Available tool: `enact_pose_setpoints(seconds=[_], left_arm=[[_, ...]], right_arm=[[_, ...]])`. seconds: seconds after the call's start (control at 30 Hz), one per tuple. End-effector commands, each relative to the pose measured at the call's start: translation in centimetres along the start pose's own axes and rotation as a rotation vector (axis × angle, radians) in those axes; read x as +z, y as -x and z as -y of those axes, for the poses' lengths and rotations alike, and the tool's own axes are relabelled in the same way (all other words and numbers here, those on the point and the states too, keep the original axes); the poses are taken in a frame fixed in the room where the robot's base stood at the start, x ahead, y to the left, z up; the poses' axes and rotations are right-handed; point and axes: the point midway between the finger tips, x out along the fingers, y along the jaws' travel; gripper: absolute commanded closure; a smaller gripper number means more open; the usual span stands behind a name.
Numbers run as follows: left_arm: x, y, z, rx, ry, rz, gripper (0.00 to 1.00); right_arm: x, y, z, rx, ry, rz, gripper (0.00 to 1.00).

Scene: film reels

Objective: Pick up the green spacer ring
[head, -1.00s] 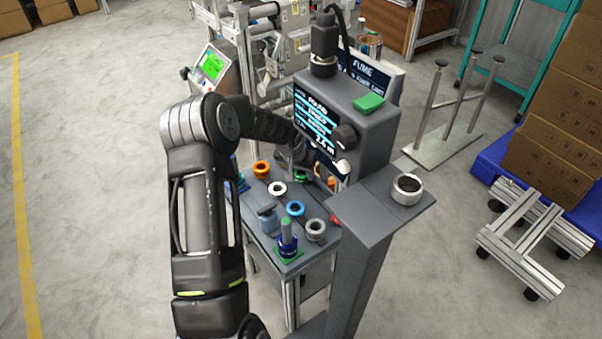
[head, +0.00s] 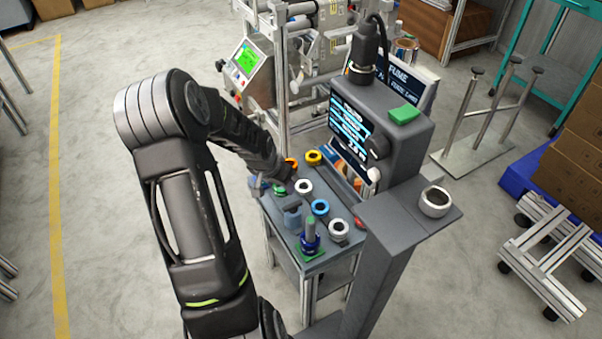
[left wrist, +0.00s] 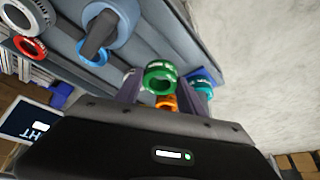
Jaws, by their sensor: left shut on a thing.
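The green spacer ring (left wrist: 160,77) shows in the left wrist view between the two fingers of my left gripper (left wrist: 166,88), which is shut on it. In the head view my left gripper (head: 278,178) reaches down over the far left part of the grey bench (head: 284,238). A small patch of the green ring (head: 280,190) shows there beside the gripper; the rest is hidden. I cannot tell whether the ring touches the bench. My right gripper is not in view.
Close by are an orange ring (head: 291,163), a yellow ring (head: 313,158), a white ring (head: 304,187), a blue ring (head: 320,207) and a grey ring (head: 339,229). A grey stand (head: 400,215) blocks the right side.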

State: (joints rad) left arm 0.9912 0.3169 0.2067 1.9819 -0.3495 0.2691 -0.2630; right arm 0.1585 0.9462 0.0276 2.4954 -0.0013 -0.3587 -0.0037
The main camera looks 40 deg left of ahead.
Motion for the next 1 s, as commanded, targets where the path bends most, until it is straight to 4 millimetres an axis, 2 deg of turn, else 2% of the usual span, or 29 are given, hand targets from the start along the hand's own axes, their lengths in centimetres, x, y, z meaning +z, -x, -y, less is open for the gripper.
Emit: enact_pose_setpoints(seconds=[0.1,0.27,0.87,1.0], left_arm=[[0.93,0.51,0.75,-0.001,0.002,-0.001,0.97],[1.33,0.64,1.02,-0.001,-0.001,-0.002,0.97],[1.32,0.6,0.99,0.0,-0.002,-0.001,0.97],[0.86,0.77,0.42,0.004,-0.013,-0.002,0.97]], right_arm=[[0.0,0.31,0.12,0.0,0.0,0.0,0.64],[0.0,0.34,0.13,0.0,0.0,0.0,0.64],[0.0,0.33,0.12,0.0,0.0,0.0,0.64],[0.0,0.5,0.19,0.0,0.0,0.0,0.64]])
